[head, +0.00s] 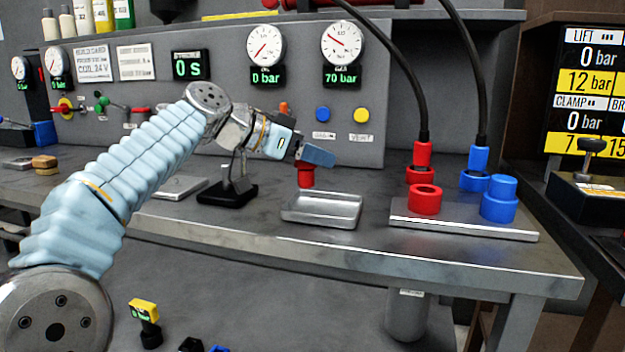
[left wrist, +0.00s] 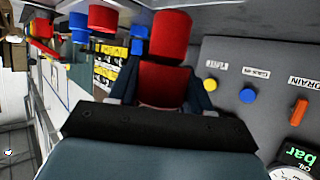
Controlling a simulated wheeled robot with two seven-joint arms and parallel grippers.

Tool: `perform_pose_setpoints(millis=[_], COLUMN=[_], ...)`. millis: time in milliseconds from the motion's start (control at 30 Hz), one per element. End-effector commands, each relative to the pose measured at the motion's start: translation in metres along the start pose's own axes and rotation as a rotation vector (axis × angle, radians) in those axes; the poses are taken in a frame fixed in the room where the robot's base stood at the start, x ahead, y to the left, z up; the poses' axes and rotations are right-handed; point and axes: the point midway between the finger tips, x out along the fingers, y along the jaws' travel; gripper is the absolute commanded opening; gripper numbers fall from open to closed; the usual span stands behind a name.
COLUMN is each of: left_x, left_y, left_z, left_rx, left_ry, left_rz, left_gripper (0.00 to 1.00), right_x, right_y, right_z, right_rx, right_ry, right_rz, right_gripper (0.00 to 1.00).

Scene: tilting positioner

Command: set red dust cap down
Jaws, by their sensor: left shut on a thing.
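My left gripper (head: 305,157) reaches in from the left over the bench and is shut on the red dust cap (head: 305,177). The cap hangs below the jaws, close to the back left rim of a shallow metal tray (head: 322,221). I cannot tell whether it touches the tray. In the left wrist view the red cap (left wrist: 166,82) sits between the dark fingers. The tray looks empty. My right gripper is not in view.
Right of the tray, a metal plate (head: 460,228) carries a red ring-shaped fitting (head: 424,200) and a blue fitting (head: 498,203). Red (head: 422,157) and blue (head: 478,157) hose connectors stand behind. A black-based stand (head: 228,192) is left of the tray. The gauge panel rises behind.

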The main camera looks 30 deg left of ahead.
Motion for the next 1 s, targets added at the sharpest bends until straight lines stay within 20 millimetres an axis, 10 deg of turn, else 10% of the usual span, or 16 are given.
perform_pose_setpoints(millis=[767, 800, 1000], left_x=[0.03, 0.03, 0.029], left_y=[-0.016, -0.016, -0.016], left_z=[0.047, 0.047, 0.046], left_rx=[-0.001, -0.001, -0.001], left_ry=[0.0, 0.0, 0.0], left_rz=[-0.001, 0.0, 0.0], left_gripper=[0.14, 0.5, 0.74], right_x=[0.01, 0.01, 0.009], right_y=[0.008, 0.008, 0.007], right_z=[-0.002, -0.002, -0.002], right_rx=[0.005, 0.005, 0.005], right_ry=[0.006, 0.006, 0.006], right_rz=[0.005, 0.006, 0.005], right_gripper=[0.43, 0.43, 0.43])
